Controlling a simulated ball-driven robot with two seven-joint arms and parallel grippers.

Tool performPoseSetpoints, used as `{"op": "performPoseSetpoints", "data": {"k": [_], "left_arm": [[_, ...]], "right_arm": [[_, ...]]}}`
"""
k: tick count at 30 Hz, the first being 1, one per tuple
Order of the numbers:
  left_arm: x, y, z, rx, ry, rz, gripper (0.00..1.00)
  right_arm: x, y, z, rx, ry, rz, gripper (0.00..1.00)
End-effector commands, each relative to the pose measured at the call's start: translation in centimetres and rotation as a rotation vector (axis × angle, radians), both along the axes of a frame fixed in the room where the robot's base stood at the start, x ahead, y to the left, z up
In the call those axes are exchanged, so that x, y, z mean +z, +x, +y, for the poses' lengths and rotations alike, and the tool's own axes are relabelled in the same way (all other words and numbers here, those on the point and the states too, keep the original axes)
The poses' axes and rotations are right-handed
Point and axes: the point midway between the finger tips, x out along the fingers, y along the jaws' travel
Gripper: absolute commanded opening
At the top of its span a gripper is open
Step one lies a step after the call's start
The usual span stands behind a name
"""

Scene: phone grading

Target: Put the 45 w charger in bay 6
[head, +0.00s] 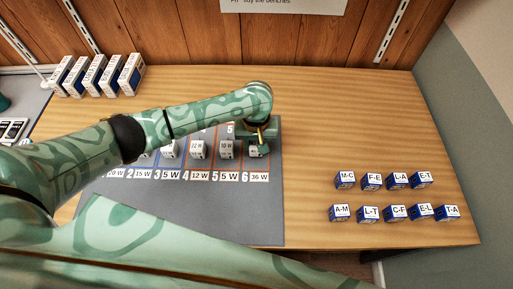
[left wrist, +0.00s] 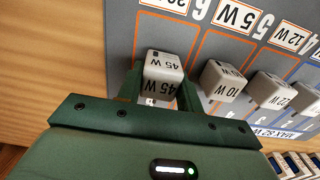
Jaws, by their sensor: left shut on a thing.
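The 45 W charger (left wrist: 163,69) is a pale block with black "45 W" print on its faces. My left gripper (left wrist: 160,92) is shut on it, one dark green finger on each side. In the head view the gripper (head: 260,138) points down at the right end of the grey mat, over bay 6, and the charger (head: 255,151) shows partly below it. Bay 6, with its "6" and "36 W" label (head: 260,177), is the rightmost bay. The charger is within its column; I cannot tell whether it touches the mat. My right gripper is not in view.
The grey mat (head: 200,215) has other chargers in its bays; the 10 W charger (head: 227,149) stands close by in bay 5. Several blue-and-white lettered blocks (head: 398,212) stand at the right. Several boxes (head: 95,77) stand at the back left. The wood behind the mat is clear.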

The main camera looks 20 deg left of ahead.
Motion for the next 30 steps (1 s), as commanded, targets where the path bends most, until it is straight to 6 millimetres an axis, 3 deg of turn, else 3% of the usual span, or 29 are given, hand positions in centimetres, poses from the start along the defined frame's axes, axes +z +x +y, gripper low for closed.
{"op": "performPoseSetpoints", "data": {"k": [2,13,14,15,16,25,30], "left_arm": [[-1.8,0.0,0.0,0.001,0.000,0.003,0.12],[-1.8,0.0,0.0,0.001,0.001,0.000,0.12],[-1.8,0.0,0.0,0.000,0.001,-0.001,0.44],[-1.8,0.0,0.0,0.000,0.001,-0.001,0.55],[-1.8,0.0,0.0,0.000,0.001,-0.001,0.58],[-1.6,0.0,0.0,0.000,0.000,-0.001,0.58],[1.4,0.0,0.0,0.000,-0.001,-0.004,0.58]], "right_arm": [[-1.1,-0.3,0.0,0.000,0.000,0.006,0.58],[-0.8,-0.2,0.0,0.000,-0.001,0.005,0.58],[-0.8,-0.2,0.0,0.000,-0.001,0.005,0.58],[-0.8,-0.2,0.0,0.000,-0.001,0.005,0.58],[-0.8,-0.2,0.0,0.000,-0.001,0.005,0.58],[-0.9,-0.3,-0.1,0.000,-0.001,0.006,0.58],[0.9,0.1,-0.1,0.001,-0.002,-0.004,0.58]]}}
